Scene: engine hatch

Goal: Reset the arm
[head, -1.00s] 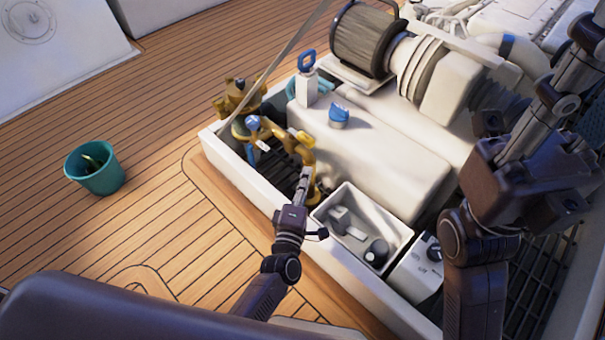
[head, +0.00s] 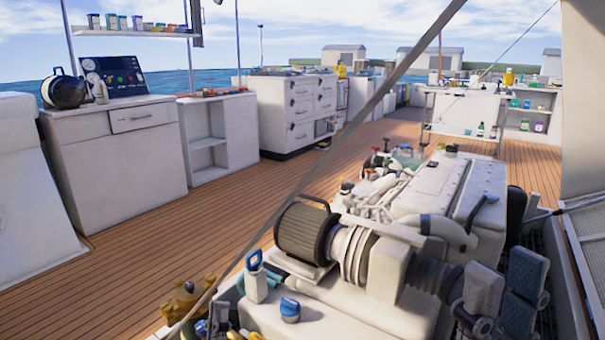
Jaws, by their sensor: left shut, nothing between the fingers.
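In the head view, dark jointed parts with grey pads stand at the lower right edge, and they look like my right gripper (head: 500,300). I cannot tell from their angle whether it is open or shut. I see nothing held there. My left gripper and arm are out of the picture. The white engine (head: 440,195) lies in the open hatch behind, with a dark ribbed cylindrical filter (head: 305,231) at its near end.
A blue-handled part (head: 254,261), a blue cap (head: 290,308) and brassy parts (head: 188,298) sit at the near left. A slanting grey bar (head: 350,125) crosses the view. White cabinets (head: 118,155) line the back. The wooden deck (head: 190,225) is clear at the left.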

